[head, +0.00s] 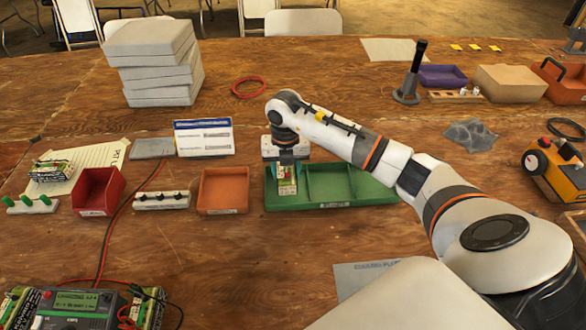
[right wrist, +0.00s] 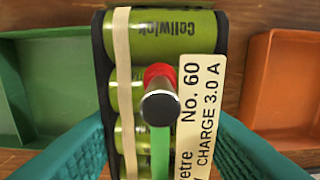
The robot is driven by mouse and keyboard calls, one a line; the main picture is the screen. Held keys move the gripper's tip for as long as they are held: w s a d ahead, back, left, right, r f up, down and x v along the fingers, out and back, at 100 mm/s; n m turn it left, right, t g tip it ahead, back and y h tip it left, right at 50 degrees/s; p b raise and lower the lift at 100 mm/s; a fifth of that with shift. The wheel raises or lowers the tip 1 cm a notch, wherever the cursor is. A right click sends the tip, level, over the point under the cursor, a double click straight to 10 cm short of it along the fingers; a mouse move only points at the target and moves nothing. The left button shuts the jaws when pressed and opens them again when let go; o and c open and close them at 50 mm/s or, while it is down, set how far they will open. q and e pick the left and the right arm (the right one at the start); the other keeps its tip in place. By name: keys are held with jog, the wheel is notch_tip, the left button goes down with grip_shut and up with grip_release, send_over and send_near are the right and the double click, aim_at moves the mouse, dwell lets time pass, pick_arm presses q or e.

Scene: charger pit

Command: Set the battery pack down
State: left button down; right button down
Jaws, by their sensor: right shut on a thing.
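My right gripper (head: 287,165) is shut on a battery pack (head: 287,186) of green cells. The pack is at the left end of the green divided tray (head: 376,190); I cannot tell whether it touches the tray. In the right wrist view the pack (right wrist: 125,90) lies between the teal fingers (right wrist: 160,150), with a cream strap, a red-collared metal terminal and a label reading "No. 60" and "CHARGE 3.0 A". Part of the green tray (right wrist: 58,80) shows on one side of it and the orange tray (right wrist: 285,90) on the other. My left gripper is not in view.
The orange tray (head: 222,190) and a white holder with dark knobs (head: 162,200) stand left of the green tray. A white-blue card (head: 203,138) stands behind. Another pack (head: 50,172) lies on paper at left. A charger (head: 75,308) with cables is front left.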

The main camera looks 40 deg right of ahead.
jog(key=shift+w+d+f, duration=0.1)
jog(key=shift+f, duration=2.05)
jog(key=shift+f, duration=0.1)
jog(key=c, duration=0.7)
grip_release()
notch_tip(320, 180, up, 12)
jog(key=shift+r+b, duration=0.1)
jog(key=shift+b, duration=0.25)
